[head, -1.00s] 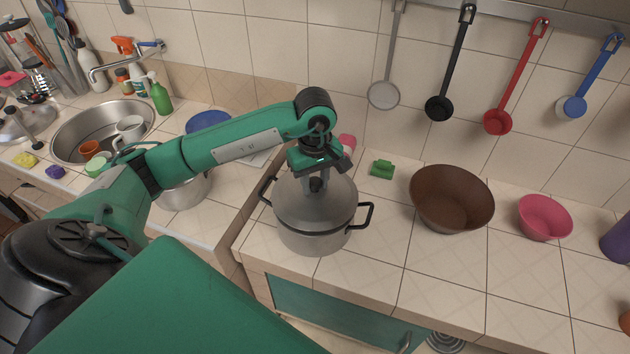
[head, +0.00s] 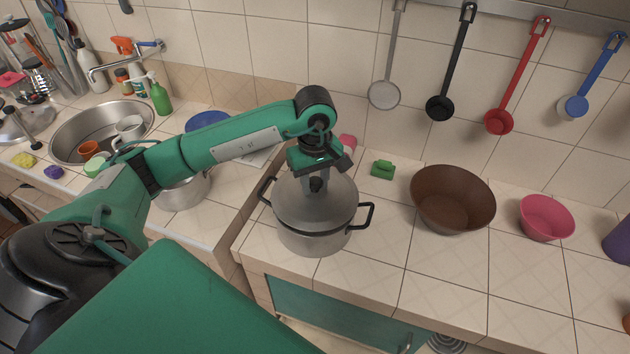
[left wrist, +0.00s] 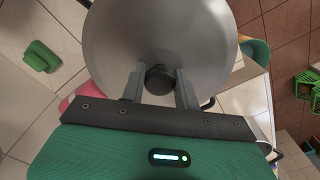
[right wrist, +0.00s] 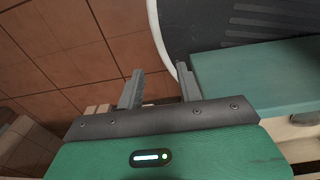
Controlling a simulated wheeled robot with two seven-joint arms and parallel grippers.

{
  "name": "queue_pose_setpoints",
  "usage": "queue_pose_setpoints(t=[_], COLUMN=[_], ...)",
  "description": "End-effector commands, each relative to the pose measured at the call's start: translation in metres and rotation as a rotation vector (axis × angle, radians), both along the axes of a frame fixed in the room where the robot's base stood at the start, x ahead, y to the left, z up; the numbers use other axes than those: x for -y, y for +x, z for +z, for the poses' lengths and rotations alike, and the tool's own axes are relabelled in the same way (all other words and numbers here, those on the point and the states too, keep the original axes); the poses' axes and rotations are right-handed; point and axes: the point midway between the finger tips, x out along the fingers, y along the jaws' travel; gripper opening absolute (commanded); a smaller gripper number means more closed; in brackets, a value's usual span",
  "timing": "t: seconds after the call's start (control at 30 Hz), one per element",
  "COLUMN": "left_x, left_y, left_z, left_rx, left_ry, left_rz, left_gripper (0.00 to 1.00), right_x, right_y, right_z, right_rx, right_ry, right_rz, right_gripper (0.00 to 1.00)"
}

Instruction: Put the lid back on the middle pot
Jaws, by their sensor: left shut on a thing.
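A steel pot (head: 312,243) with black side handles stands on the counter near its left corner. Its grey domed lid (head: 335,208) covers the top and looks level, with a thin dark line at the rim; I cannot tell if it is fully seated. My left gripper (head: 316,182) is above the lid, shut on its black knob, which shows between the fingers in the left wrist view (left wrist: 158,79). My right gripper (right wrist: 160,88) shows only in the right wrist view, with fingers apart and nothing between them.
Another steel pot (head: 183,192) stands left, partly behind my left arm. A green sponge-like item (head: 383,169), a brown bowl (head: 452,200) and a pink bowl (head: 546,218) are to the right. Ladles hang on the wall. The counter front right is clear.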

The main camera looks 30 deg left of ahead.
Motion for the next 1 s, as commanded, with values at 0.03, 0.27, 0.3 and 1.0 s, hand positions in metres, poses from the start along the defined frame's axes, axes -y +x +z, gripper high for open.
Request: queue_pose_setpoints(t=[0.03, 0.27, 0.3, 1.0], left_x=[0.0000, 0.0001, 0.0001, 0.0001], left_y=[0.0000, 0.0001, 0.0001, 0.0001], left_z=[0.0004, 0.0002, 0.0002, 0.0016], left_rx=[0.000, 0.000, 0.000, 0.000], left_ry=[0.000, 0.000, 0.000, 0.000], left_rz=[0.000, 0.000, 0.000, 0.000], left_gripper=[0.06, 0.37, 0.45, 0.79], right_x=[0.0001, 0.0001, 0.0002, 0.0010], right_y=[0.0000, -0.0001, -0.0001, -0.0002], right_z=[0.0002, 0.0002, 0.0002, 0.0010], right_rx=[0.000, 0.000, 0.000, 0.000], right_ry=[0.000, 0.000, 0.000, -0.001], right_rz=[0.000, 0.000, 0.000, 0.000], right_gripper=[0.36, 0.36, 0.36, 0.36])
